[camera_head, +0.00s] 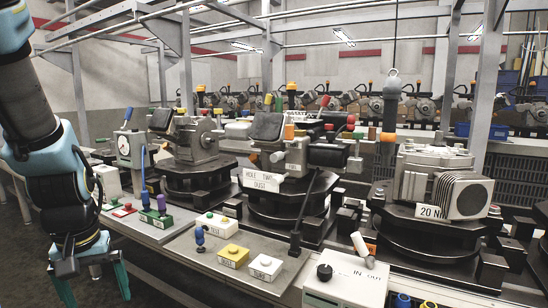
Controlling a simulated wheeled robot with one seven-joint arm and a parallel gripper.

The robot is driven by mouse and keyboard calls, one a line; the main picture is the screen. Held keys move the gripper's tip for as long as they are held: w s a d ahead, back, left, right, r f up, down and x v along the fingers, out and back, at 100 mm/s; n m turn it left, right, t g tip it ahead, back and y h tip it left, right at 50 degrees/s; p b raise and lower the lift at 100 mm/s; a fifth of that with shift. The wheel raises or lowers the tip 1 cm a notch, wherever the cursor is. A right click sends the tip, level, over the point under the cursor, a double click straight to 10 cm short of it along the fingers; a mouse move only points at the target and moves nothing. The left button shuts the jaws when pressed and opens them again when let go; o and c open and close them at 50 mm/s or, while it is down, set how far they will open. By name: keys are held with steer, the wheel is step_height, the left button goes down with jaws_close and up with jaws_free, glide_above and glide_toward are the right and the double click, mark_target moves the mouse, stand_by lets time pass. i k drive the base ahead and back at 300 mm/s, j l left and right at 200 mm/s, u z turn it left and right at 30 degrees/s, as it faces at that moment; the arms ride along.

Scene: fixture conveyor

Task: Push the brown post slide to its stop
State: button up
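I cannot tell for sure which part is the brown post slide. A short orange-brown post (289,131) stands on the middle fixture, behind the HOLE TWO sign. A white box (340,288) marked IN OUT stands at the bottom right of centre, with a black knob (324,272) and a tilted white handle (361,246). A small orange-brown piece (371,249) shows beside that handle, partly hidden. My gripper (96,296) hangs at the lower left, pointing down, left of the bench edge and far from these parts. Its teal fingers are spread, with nothing seen between them.
The grey bench holds a green block with levers (155,217), a blue-topped post (199,236), a yellow button box (234,256) and a white one (265,267). Black round fixtures (430,240) stand behind. A dial gauge (125,148) stands near my arm.

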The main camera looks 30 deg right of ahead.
mark_target(372, 132)
steer(key=k+l, duration=0.15)
steer(key=l, duration=0.2)
steer(key=k+l, duration=0.15)
steer(key=l, duration=0.2)
steer(key=k+l, duration=0.2)
steer(key=l, duration=0.15)
steer(key=k+l, duration=0.15)
steer(key=l, duration=0.2)
steer(key=l+u, duration=0.05)
